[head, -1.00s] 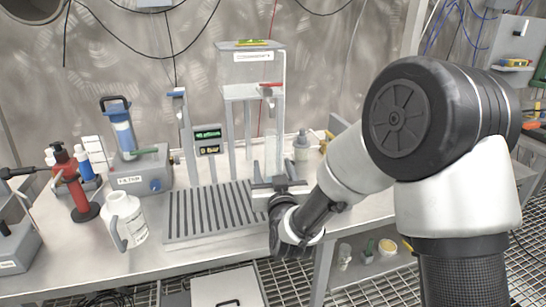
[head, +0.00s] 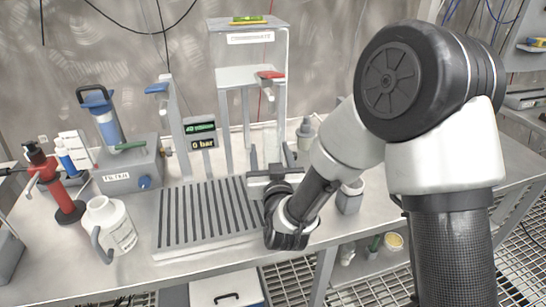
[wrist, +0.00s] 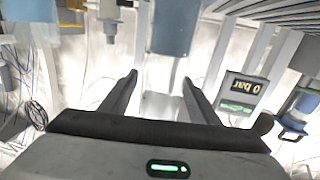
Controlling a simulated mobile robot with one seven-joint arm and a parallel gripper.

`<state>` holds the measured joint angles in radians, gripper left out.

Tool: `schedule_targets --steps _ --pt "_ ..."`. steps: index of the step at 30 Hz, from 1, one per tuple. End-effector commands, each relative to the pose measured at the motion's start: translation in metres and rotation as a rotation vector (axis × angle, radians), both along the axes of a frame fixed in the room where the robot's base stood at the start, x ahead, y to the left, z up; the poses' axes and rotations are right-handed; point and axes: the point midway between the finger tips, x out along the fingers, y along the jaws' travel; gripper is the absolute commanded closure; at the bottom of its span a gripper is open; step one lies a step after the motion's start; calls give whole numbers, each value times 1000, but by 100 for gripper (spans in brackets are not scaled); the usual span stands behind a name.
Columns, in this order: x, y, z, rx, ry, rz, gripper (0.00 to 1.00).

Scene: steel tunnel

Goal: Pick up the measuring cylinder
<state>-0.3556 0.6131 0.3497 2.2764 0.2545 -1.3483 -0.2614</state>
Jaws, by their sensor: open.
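A clear measuring cylinder (head: 270,141) stands upright at the back right of the slatted bench tray, just beyond my gripper in the head view; its lower part is hidden by my gripper. In the upside-down wrist view, the measuring cylinder (wrist: 174,28) shows as a bluish, see-through column at the top centre, fading to clear lower down. My gripper (head: 271,165) is open and empty. In the wrist view its two fingers (wrist: 160,80) point toward the cylinder, one to each side; I cannot tell whether the tips reach around it.
A grey stand (head: 222,75) rises behind the cylinder, with a red-handled tap above. A "0 bar" display (head: 201,135) is to its left. A grey cup (head: 350,196) and a bottle (head: 305,133) are close on the right. A white jug (head: 112,226) stands at the left.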

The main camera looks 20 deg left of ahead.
Motion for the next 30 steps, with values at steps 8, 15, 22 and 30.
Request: schedule_targets --steps 8,15,22,30 --pt "-1 0 0 0 0 0 46" --pt "-1 0 0 0 0 0 86" --pt "0 0 0 1 -1 0 95" --pt "0 0 18 2 -4 0 95"
